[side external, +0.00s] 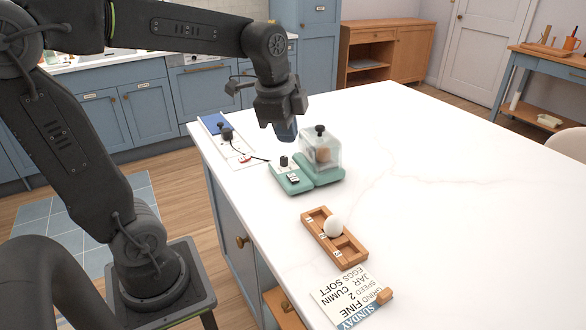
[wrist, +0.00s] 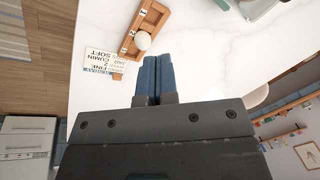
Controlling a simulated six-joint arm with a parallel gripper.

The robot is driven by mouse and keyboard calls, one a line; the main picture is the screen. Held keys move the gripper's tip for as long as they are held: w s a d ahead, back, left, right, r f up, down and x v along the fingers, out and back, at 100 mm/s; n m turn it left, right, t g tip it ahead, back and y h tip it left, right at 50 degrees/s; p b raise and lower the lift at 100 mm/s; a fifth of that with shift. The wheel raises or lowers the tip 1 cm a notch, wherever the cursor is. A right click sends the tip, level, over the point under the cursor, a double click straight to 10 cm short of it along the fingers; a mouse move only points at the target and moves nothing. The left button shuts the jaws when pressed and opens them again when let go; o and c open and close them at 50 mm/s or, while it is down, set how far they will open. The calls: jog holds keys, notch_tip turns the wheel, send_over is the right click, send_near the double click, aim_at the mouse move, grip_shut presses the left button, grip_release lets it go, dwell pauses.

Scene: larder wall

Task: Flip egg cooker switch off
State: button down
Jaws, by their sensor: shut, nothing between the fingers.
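A teal appliance (side external: 300,185), which I take for the egg cooker, stands on the white counter. A clear cover (side external: 322,150) with a black knob sits on its right part, with something brown inside. Its left part carries a black knob and a small dark panel (side external: 292,179); I cannot tell the switch position. My gripper (side external: 287,134) is shut and empty, its blue fingers pointing down above and behind the appliance, apart from it. In the wrist view the shut fingers (wrist: 152,78) point over the counter, and a teal edge (wrist: 260,8) shows at the top.
A white strip (side external: 236,150) with a red part, a black plug and a cord lies left of the appliance. A wooden tray (side external: 352,252) with numbered slots holds a white egg (side external: 334,228). A printed card (side external: 345,298) lies nearer. The counter's right side is clear.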

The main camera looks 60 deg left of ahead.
aim_at(292, 175)
jog(key=w+a+f+m+g, duration=0.2)
jog(key=w+a+f+m, duration=0.2)
jog(key=w+a+m, duration=0.3)
jog(key=a+m, duration=0.2)
jog(key=a, duration=0.2)
jog(key=shift+w+a+g+h, duration=0.3)
jog(key=shift+w+g, duration=0.1)
notch_tip(292, 175, down, 14)
dwell(0.3)
